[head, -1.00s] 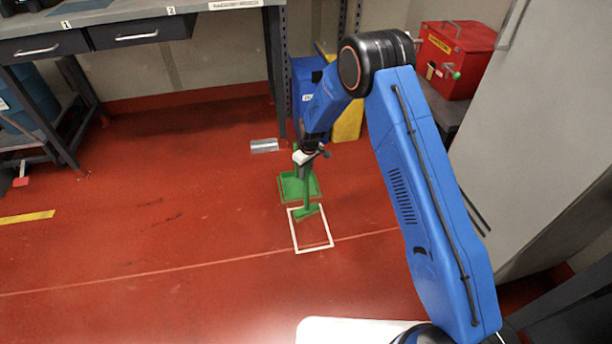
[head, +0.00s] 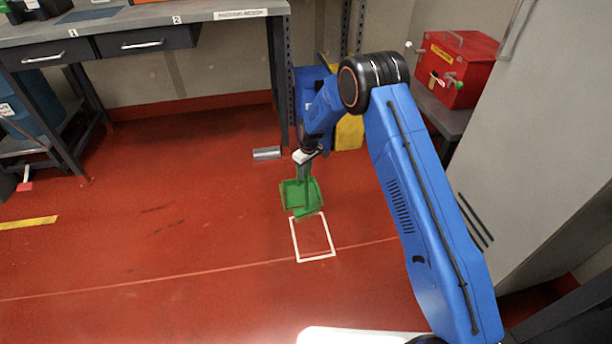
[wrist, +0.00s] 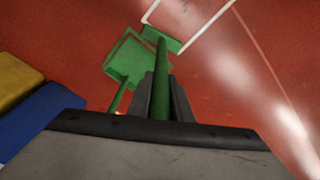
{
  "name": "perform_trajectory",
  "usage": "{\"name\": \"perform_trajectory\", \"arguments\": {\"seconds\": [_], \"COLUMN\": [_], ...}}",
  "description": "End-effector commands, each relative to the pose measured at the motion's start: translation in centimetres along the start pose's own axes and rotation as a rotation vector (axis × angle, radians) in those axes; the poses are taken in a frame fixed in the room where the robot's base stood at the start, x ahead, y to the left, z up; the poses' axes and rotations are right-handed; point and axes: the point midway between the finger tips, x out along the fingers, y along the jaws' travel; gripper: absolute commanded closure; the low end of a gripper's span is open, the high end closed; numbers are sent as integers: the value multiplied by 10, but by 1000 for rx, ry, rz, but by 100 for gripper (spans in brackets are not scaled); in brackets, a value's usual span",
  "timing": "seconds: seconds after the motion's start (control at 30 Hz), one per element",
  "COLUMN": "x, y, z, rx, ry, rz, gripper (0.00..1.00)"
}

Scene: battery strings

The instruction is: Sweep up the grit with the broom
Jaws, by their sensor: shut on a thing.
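My gripper (head: 306,160) is shut on the upright green handle of the broom (wrist: 161,82). The broom's green head (wrist: 163,39) is low, by the floor, at the open front edge of the green dustpan (wrist: 127,62). Whether head and pan touch, I cannot tell. The dustpan also shows in the head view (head: 289,196), partly hidden by the broom. A white outlined square (head: 316,259) is marked on the red floor just in front of the broom head. I cannot make out any grit in either view.
A silver piece (head: 267,153) lies on the floor left of the gripper. Blue and yellow containers (head: 349,132) stand behind my arm. A workbench (head: 143,40) is at the back left, a grey cabinet (head: 545,130) at the right. The floor at left is open.

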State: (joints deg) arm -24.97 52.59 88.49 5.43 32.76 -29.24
Motion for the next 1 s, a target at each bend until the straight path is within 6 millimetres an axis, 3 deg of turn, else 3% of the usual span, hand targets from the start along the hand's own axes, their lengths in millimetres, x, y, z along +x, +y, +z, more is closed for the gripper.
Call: {"name": "perform_trajectory", "arguments": {"seconds": [0.33,0.8,1.0], "x": [0,-28,-30], "y": [0,0,-5], "z": [0,-3,3], "rx": [0,0,0], "ry": [1,1,0], "rz": [1,1,0], "gripper": [100,100,100]}}
